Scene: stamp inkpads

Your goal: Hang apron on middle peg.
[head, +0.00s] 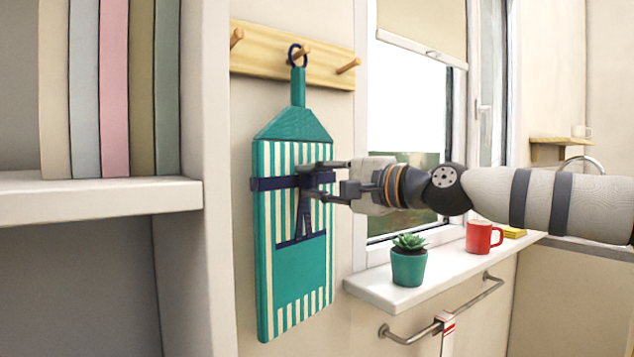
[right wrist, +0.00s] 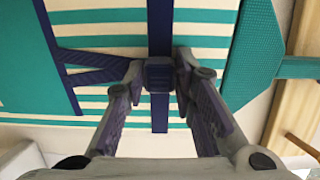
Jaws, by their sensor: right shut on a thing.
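The apron (head: 288,165), teal with cream stripes and navy ties, hangs upright against the wall. Its navy loop (head: 292,62) is at the middle peg (head: 304,51) and appears to be around it, though the exact contact is too small to tell. My right gripper (head: 318,185) is shut on the navy tie knot at the apron's front. The right wrist view shows both fingers closed on the knot (right wrist: 159,77), with the apron (right wrist: 205,48) behind. My left gripper is not in view.
The wooden rail (head: 258,65) also has a left peg (head: 237,38) and a right peg (head: 349,66), both bare. A shelf (head: 90,202) with books stands left. The windowsill (head: 400,291) holds a potted succulent (head: 409,266) and red mug (head: 479,237). A towel bar (head: 402,338) is below.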

